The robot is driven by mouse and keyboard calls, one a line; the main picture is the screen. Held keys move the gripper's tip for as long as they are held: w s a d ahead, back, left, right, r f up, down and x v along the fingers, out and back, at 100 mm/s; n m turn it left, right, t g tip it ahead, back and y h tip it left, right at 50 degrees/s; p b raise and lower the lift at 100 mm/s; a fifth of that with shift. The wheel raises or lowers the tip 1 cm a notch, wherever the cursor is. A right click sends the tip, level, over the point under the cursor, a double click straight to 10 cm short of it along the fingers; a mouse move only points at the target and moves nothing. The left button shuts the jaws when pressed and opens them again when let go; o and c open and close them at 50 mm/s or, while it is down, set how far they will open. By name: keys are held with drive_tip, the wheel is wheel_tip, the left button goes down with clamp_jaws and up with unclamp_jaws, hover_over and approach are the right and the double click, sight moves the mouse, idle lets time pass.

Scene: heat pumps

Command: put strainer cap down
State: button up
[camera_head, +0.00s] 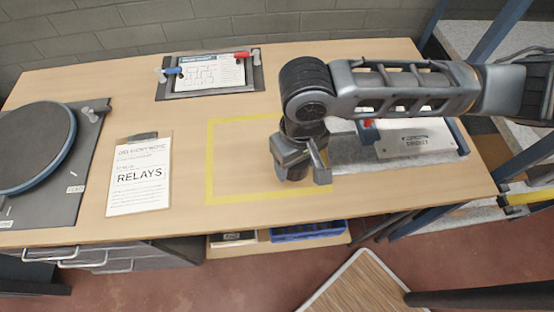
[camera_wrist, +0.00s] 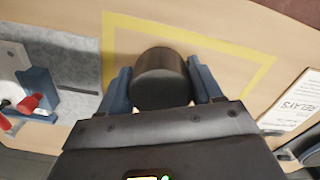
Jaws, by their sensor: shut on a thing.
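The strainer cap is a dark round cylinder (camera_wrist: 160,77) between my two blue-grey fingers in the wrist view. My gripper (camera_head: 300,165) is shut on it, low over the right part of a yellow taped rectangle (camera_head: 207,165) on the wooden bench. In the head view the cap (camera_head: 293,172) is mostly hidden by the fingers. I cannot tell whether its underside touches the bench top.
A clipboard marked RELAYS (camera_head: 140,175) lies left of the rectangle, with a round dark plate (camera_head: 35,145) farther left. A diagram board (camera_head: 210,73) is behind. A grey mat with a bracket plate (camera_head: 415,140) lies right. The rectangle's left part is clear.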

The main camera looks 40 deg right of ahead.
drive_tip(key=w+f, duration=0.1)
drive_tip(key=w, duration=0.2)
drive_tip(key=w+f, duration=0.1)
drive_tip(key=shift+w+a+f, duration=0.2)
drive_tip(key=shift+a+f, duration=0.15)
drive_tip(key=shift+f, duration=2)
drive_tip(key=shift+f, duration=0.15)
drive_tip(key=o, duration=1.2)
